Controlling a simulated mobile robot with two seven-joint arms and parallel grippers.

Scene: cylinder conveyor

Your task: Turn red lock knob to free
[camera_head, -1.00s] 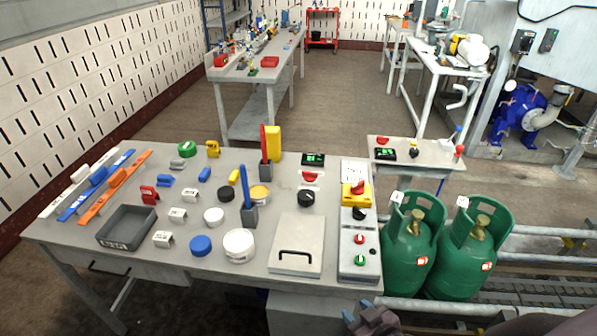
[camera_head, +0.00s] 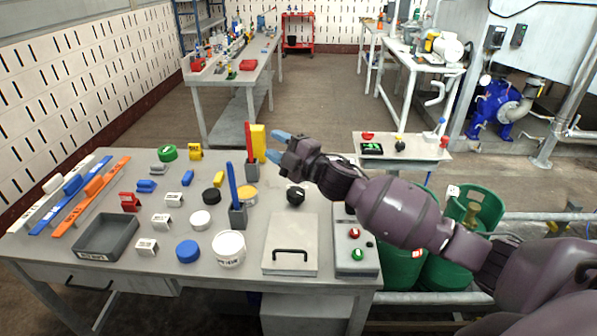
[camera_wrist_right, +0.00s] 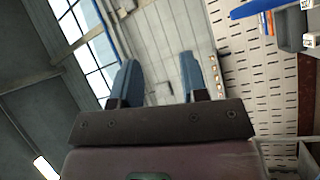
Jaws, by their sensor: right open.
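The grey control panel (camera_head: 342,266) is at the right end of the near table. Its upper part, where a red knob sits on a yellow block in the earlier view, is now hidden behind my right arm. A red knob (camera_head: 354,232) and a green knob (camera_head: 357,254) show on its lower part. My right gripper (camera_head: 274,146) is open and empty, left of the hidden block, above the table's back area near a yellow block. Its two blue fingers are apart in the wrist view (camera_wrist_right: 158,80). My left gripper is not in view.
A grey lidded box (camera_head: 290,236) lies left of the panel. A blue upright piece (camera_head: 232,185) and a yellow upright block (camera_head: 258,143) stand near the gripper. Green gas cylinders (camera_head: 478,205) stand right of the table, partly behind my arm.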

